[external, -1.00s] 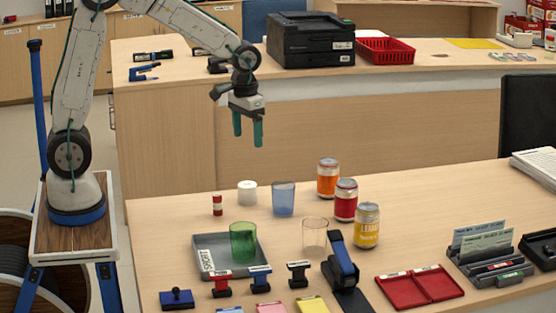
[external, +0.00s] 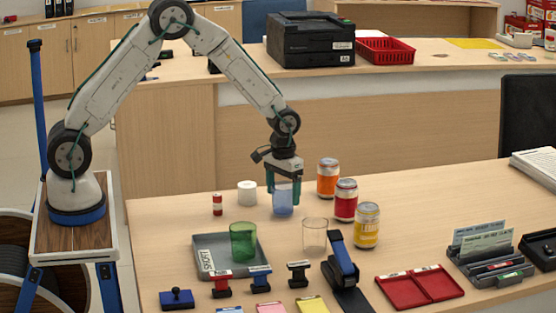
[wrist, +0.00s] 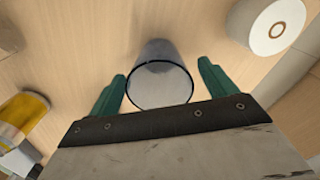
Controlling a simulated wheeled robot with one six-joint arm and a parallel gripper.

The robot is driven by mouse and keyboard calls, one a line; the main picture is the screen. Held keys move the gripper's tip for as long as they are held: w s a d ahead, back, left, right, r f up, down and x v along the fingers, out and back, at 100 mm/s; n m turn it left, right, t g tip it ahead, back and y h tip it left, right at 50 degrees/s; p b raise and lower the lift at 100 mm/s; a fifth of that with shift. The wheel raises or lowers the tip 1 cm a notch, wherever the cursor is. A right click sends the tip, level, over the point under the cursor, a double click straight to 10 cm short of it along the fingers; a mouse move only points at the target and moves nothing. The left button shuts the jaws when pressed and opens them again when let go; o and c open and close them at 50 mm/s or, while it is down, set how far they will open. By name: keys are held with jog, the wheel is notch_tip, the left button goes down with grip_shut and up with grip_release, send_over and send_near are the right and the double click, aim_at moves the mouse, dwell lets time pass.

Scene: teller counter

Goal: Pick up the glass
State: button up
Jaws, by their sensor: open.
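A blue glass (external: 283,208) stands upright on the counter. My gripper (external: 283,196) is open and lowered over it, with a green finger on each side. In the wrist view the glass (wrist: 159,85) lies between the open fingers, its dark round rim towards the camera, with gaps to both fingers. A green glass (external: 243,241) stands on the grey tray, and a clear glass (external: 314,235) stands in front and to the right of the blue one. The fingers partly hide the upper part of the blue glass in the external view.
A white roll (external: 247,193) and a small red-and-white cylinder (external: 217,205) stand left of the blue glass. Orange (external: 328,178), red (external: 345,200) and yellow (external: 367,225) cans stand to the right. The grey tray (external: 205,262), stampers and a red tray (external: 420,288) lie nearer the front.

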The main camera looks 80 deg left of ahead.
notch_tip(320, 180, down, 3)
jog(key=shift+r, duration=0.1)
jog(key=c, duration=1.1)
jog(key=shift+r, duration=0.1)
